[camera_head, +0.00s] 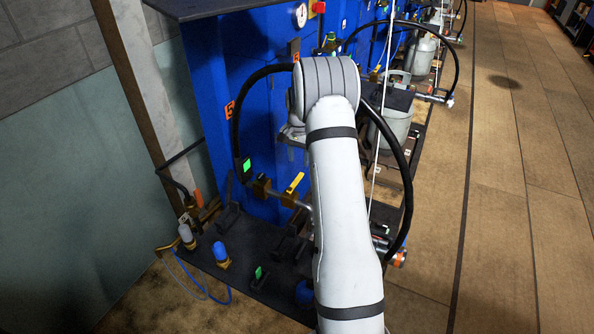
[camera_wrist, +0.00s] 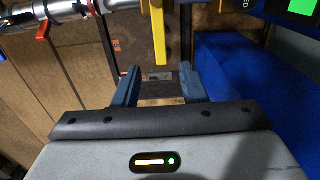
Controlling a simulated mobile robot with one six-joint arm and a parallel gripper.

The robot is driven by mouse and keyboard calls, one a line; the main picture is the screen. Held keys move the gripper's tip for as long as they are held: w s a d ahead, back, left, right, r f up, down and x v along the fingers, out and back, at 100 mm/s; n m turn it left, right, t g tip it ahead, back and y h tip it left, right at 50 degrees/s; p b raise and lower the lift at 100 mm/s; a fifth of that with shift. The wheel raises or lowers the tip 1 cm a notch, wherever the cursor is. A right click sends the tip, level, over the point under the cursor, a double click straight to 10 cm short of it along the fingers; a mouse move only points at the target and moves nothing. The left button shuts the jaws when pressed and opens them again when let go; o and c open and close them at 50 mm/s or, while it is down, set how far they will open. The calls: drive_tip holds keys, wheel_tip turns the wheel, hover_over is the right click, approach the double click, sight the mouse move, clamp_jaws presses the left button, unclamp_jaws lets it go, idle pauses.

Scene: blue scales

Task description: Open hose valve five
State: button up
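A yellow valve lever (camera_head: 294,183) sits on a brass valve (camera_head: 262,188) in the hose line at the front of the blue scale cabinet. In the wrist view the lever (camera_wrist: 158,35) hangs from the top, its free end between the tips of my gripper (camera_wrist: 160,78) in the picture. The two blue-grey fingers are apart, with gaps on both sides of the lever; I see no contact. In the head view my arm hides the fingers. An orange number plate (camera_head: 230,110) is on the cabinet; its digit is unclear.
A black hose (camera_head: 239,112) arches above the valve, and another (camera_head: 404,170) loops right of my arm. A grey gas cylinder (camera_head: 393,128) stands behind the arm. A silver pipe with a red lever (camera_wrist: 42,30) shows upper left in the wrist view. Wooden floor (camera_head: 530,200) at right is clear.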

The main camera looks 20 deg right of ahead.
sight(298, 177)
wheel_tip(298, 177, down, 7)
drive_tip(key=shift+f, duration=0.2)
idle(0.3)
clamp_jaws()
idle(0.4)
